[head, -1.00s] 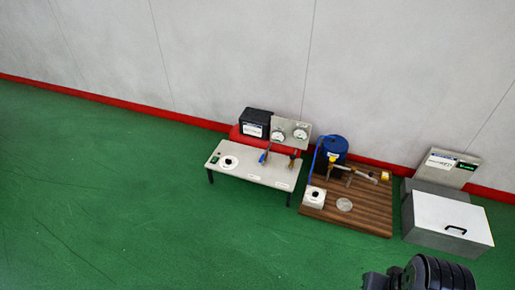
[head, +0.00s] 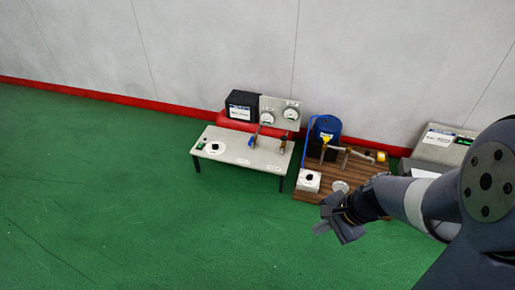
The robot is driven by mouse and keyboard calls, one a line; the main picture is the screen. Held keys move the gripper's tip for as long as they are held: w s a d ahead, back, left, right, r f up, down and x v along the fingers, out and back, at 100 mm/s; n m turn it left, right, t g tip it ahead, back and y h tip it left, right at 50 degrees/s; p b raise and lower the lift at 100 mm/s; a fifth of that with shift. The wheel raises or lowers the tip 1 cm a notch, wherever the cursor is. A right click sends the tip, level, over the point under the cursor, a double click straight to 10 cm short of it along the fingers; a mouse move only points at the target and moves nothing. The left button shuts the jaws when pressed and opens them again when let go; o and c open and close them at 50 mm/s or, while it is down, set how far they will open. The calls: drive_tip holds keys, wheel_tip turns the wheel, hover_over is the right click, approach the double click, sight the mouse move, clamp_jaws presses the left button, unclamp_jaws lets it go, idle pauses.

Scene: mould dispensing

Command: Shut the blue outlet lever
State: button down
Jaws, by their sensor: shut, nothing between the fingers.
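A small blue lever (head: 253,138) stands at the back of a low white table (head: 238,158), below a panel with two round gauges (head: 280,113). It looks tilted; its exact position is too small to tell. A brass fitting (head: 283,142) stands to its right on the same table. My gripper (head: 336,226) is shut and empty. It appears in front of the wooden board, to the right of and lower in the picture than the blue lever, well apart from it. My arm comes in from the right edge.
A wooden board (head: 314,196) carries a blue drum (head: 326,127), a yellow-handled valve (head: 326,140), a blue hose (head: 304,147), a white box (head: 309,180) and a round plate (head: 340,186). A black box (head: 241,104) stands behind the table. My arm partly hides a grey case (head: 437,142). Green floor left is clear.

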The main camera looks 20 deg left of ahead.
drive_tip(key=w+a+f+m+b, duration=0.2)
drive_tip(key=w+f+m+b, duration=0.1)
drive_tip(key=f, duration=0.8)
drive_tip(key=w+a+f+m+y+b, duration=0.1)
drive_tip(key=f+b, duration=0.5)
drive_tip(key=f, duration=0.6)
drive_tip(key=w+a+f+m+y+b, duration=0.1)
drive_tip(key=w+a+f+m+b, duration=0.3)
drive_tip(key=f, duration=0.8)
drive_tip(key=w+m, duration=0.2)
drive_tip(key=shift+f+m+b, duration=0.25)
drive_tip(key=shift+m+b, duration=0.05)
drive_tip(key=shift+b, duration=0.05)
drive_tip(key=shift+w, duration=0.1)
